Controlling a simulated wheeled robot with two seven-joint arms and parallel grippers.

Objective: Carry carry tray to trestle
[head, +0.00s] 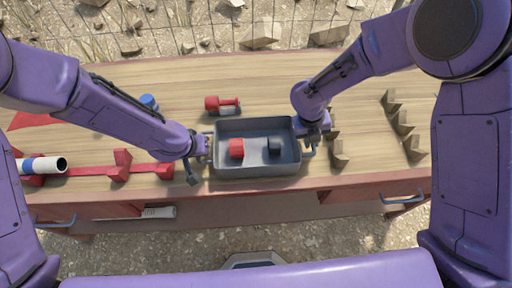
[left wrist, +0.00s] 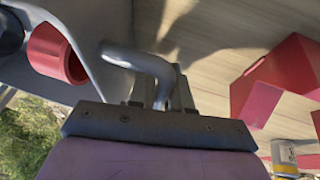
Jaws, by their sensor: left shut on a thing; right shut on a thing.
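The carry tray (head: 257,172) is a grey open box over the front middle of the wooden trestle table (head: 290,80). It holds a red cylinder (head: 236,149) and a dark small piece (head: 275,146). My left gripper (head: 202,146) is shut on the tray's left handle. In the left wrist view the bent grey handle (left wrist: 145,62) runs into the jaws, and the red cylinder (left wrist: 52,55) shows inside the tray. My right gripper (head: 310,130) is at the tray's right handle and shut on it; its fingertips are partly hidden. I cannot tell whether the tray's underside touches the table.
A red rack (head: 120,168) with a white tube (head: 42,165) lies left. A red and grey piece (head: 222,104) and a blue object (head: 149,102) stand behind. Several tan brackets (head: 402,122) line the right. Drawers with handles (head: 403,198) are below the front edge.

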